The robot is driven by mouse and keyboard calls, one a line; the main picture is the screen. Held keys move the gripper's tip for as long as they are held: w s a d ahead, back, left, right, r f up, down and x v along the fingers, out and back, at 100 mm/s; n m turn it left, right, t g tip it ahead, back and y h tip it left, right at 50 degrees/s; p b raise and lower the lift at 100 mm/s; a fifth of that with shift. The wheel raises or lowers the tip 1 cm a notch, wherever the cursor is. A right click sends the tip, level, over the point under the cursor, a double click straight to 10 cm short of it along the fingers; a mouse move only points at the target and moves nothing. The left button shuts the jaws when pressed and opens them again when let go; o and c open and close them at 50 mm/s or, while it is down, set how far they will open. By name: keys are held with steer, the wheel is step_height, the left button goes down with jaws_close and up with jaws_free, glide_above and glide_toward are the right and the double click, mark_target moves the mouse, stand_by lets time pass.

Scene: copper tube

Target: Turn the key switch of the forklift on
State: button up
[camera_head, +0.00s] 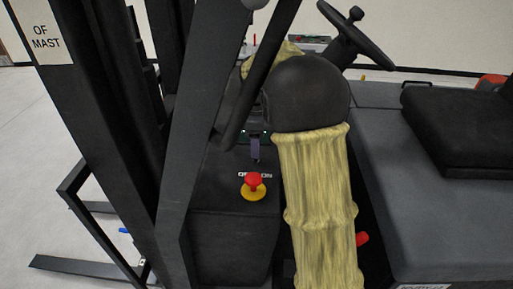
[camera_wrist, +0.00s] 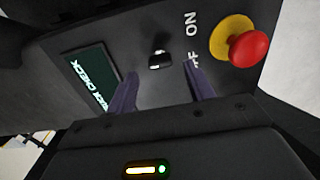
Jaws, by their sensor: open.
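The key switch (camera_wrist: 160,58) of the forklift shows in the wrist view as a small dark key on a black panel, with a bright lower edge. White ON lettering and a partly covered OFF label stand to its right. My gripper (camera_wrist: 161,70) is open, with one purple finger on each side of the key in the picture. I cannot tell how far the tips are from the panel, and no contact shows.
A red emergency button on a yellow base (camera_wrist: 240,42) sits close right of the labels; it also shows in the head view (camera_head: 253,184). A display (camera_wrist: 90,75) lies left of the key. The dark mast (camera_head: 130,120), steering wheel (camera_head: 355,38) and seat (camera_head: 455,125) surround my arm.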

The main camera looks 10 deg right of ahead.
step_height(320, 180, down, 2)
steer(key=shift+s+f, duration=0.15)
steer(key=shift+d+f, duration=0.1)
steer(key=shift+f, duration=0.35)
steer(key=c, duration=1)
steer(key=shift+r+m+p, duration=0.1)
steer(key=shift+m+p, duration=0.2)
steer(key=shift+m, duration=0.1)
steer(key=m+p, duration=0.1)
steer(key=m, duration=0.4)
steer(key=m+p, duration=0.1)
steer(key=m, duration=0.5)
